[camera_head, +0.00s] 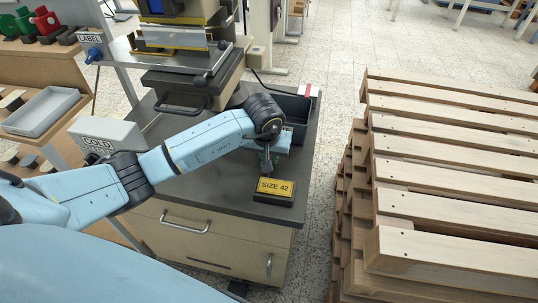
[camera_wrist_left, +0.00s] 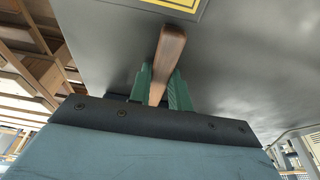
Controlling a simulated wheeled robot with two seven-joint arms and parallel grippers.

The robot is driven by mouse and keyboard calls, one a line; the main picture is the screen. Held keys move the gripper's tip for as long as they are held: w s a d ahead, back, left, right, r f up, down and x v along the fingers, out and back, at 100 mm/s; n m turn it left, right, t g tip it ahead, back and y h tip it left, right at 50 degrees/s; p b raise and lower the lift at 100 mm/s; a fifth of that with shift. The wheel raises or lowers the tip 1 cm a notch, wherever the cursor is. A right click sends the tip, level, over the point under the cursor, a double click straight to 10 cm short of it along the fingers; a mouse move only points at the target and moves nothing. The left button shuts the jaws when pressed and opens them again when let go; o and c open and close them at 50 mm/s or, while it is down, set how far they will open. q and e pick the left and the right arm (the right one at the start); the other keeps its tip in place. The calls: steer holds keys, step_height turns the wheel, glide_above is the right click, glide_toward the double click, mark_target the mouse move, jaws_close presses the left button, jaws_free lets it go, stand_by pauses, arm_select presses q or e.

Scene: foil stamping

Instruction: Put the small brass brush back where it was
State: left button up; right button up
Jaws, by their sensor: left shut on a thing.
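The brush shows in the left wrist view as a brown wooden handle (camera_wrist_left: 171,48). Its brass end is hidden. My left gripper (camera_wrist_left: 160,82) is shut on this handle, with a green finger on each side. In the head view my left gripper (camera_head: 267,166) points down over the right part of the dark bench top (camera_head: 215,178), just behind the yellow "SIZE 42" sign (camera_head: 274,187). The brush is too small and covered there to make out. I cannot tell whether it touches the bench. My right gripper is in neither view.
A dark open bin (camera_head: 294,107) stands behind my left gripper at the bench's right edge. The stamping press (camera_head: 185,80) stands at the back left, and a grey "COLD" box (camera_head: 105,136) at the left. Stacked wooden pallets (camera_head: 450,180) fill the right, across a floor gap.

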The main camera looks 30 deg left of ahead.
arm_select(q)
steer(key=o, duration=0.9)
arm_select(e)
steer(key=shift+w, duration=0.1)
arm_select(q)
steer(key=shift+r, duration=0.1)
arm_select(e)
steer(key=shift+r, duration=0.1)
arm_select(q)
steer(key=p+v, duration=0.1)
steer(key=v, duration=0.5)
steer(key=shift+w+a+r+p, duration=0.1)
steer(key=shift+r+p, duration=0.05)
steer(key=shift+p, duration=0.2)
steer(key=v, duration=0.6)
steer(key=shift+p, duration=0.4)
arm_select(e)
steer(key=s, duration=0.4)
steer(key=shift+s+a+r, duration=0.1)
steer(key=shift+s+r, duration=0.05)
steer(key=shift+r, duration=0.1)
